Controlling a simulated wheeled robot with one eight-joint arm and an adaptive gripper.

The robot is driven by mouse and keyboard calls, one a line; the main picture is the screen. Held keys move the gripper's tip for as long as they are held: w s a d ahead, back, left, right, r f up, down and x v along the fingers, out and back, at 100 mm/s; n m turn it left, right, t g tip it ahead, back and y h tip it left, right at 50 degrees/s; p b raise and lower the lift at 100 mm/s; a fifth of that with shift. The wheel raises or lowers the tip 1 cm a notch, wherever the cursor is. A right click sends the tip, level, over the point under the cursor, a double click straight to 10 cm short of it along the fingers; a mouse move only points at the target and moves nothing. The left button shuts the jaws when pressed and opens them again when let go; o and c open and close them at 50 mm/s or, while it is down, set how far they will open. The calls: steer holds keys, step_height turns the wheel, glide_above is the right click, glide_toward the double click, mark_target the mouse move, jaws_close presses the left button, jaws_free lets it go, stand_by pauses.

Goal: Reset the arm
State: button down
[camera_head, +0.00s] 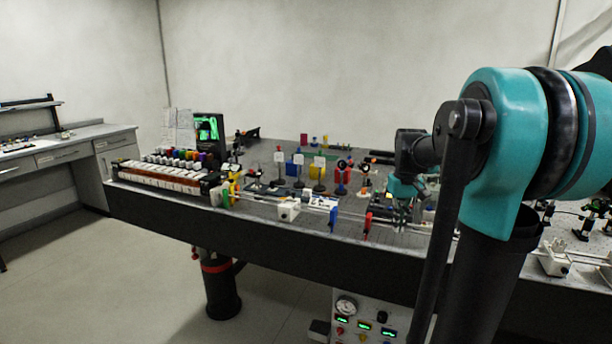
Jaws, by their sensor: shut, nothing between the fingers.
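My arm fills the right side of the head view, with a large teal joint close to the camera. Its dark wrist reaches back over the optical bench (280,220). My gripper (400,222) points down at the end of the wrist, low over the front part of the bench. It is small in the picture and partly hard to make out against the bench items. It is shut and holds nothing. I cannot tell how far its tips are from the bench top. A red upright part (367,226) stands just left of it.
The bench carries a rack of white blocks (165,178), a green-lit screen (208,128), post-mounted optics (319,172), a blue plate (333,218) and a white box (288,211). More mounts (553,260) stand right of my arm. A side counter (75,140) is at left; open floor lies between.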

steer(key=s+a+f+t, duration=0.1)
steer(key=s+a+f, duration=0.1)
steer(key=s+f, duration=0.4)
steer(key=s+a+f+t, duration=0.1)
steer(key=s+a+f, duration=0.2)
steer(key=s+f, duration=0.3)
steer(key=s+a+f+m+t, duration=0.1)
steer(key=s+a+f, duration=0.2)
steer(key=s+f, duration=0.3)
steer(key=shift+s+f, duration=0.3)
steer(key=shift+s, duration=0.2)
